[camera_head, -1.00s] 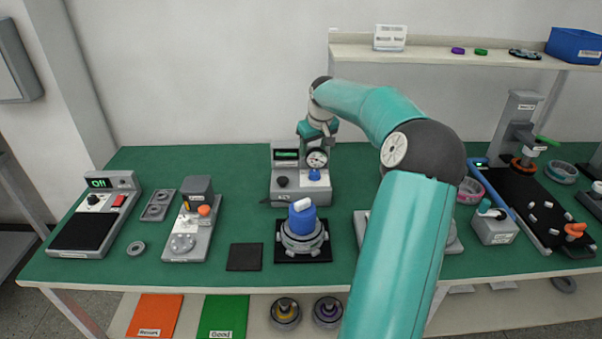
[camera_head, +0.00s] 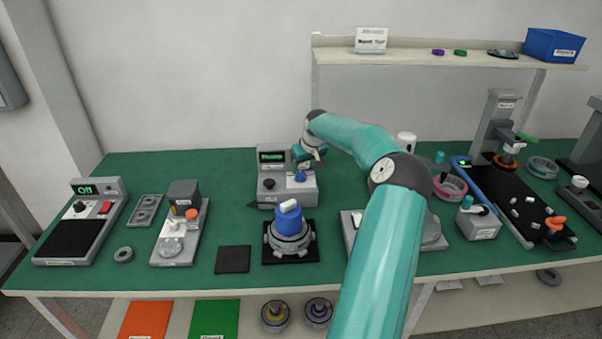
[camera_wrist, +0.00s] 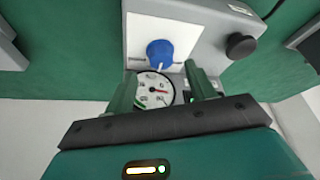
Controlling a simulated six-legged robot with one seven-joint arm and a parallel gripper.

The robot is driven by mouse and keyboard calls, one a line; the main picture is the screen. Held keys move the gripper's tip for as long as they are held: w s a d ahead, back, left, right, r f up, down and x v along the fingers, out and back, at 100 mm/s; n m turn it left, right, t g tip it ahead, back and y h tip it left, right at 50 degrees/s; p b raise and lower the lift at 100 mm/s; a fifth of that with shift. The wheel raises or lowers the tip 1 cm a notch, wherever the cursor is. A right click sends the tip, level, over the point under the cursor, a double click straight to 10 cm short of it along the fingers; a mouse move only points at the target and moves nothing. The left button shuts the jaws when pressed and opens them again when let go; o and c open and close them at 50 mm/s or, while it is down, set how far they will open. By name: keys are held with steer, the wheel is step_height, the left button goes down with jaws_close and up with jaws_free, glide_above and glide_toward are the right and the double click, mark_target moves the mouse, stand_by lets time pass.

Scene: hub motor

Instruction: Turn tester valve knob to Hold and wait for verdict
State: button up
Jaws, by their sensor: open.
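The tester (camera_head: 287,190) is a grey box with a lit green display (camera_head: 271,156) at the back of the bench; its text is too small to read surely. Its blue valve knob (camera_head: 300,176) shows large in the wrist view (camera_wrist: 160,52), on a white plate beside the round gauge (camera_wrist: 155,91) with a red needle. A black knob (camera_wrist: 241,46) sits apart on the same face. My gripper (camera_head: 306,160) is at the tester. In the wrist view my gripper (camera_wrist: 163,78) is open, its green fingers either side of the gauge, with the blue knob just beyond, not gripped.
A hub motor with a blue block on top (camera_head: 289,226) stands on a black mat in front of the tester. A dark square pad (camera_head: 233,260) lies left of it. A switch box (camera_head: 82,220) reads Off at far left. A shelf (camera_head: 440,60) runs behind on the right.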

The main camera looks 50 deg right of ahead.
mark_target(300, 174)
steer(key=x, duration=0.4)
steer(key=shift+w+f, duration=0.2)
steer(key=shift+f, duration=0.05)
steer(key=c, duration=1)
steer(key=shift+o, duration=0.2)
steer(key=shift+m, duration=0.3)
steer(key=m, duration=0.2)
steer(key=m+g+h, duration=0.1)
steer(key=m, duration=0.1)
steer(key=shift+w+a+r+h, duration=0.1)
steer(key=shift+a+h, duration=0.05)
steer(key=shift+h, duration=0.15)
steer(key=m+g, duration=0.1)
steer(key=m, duration=0.4)
steer(key=shift+g+h, duration=0.4)
steer(key=shift+m, duration=0.3)
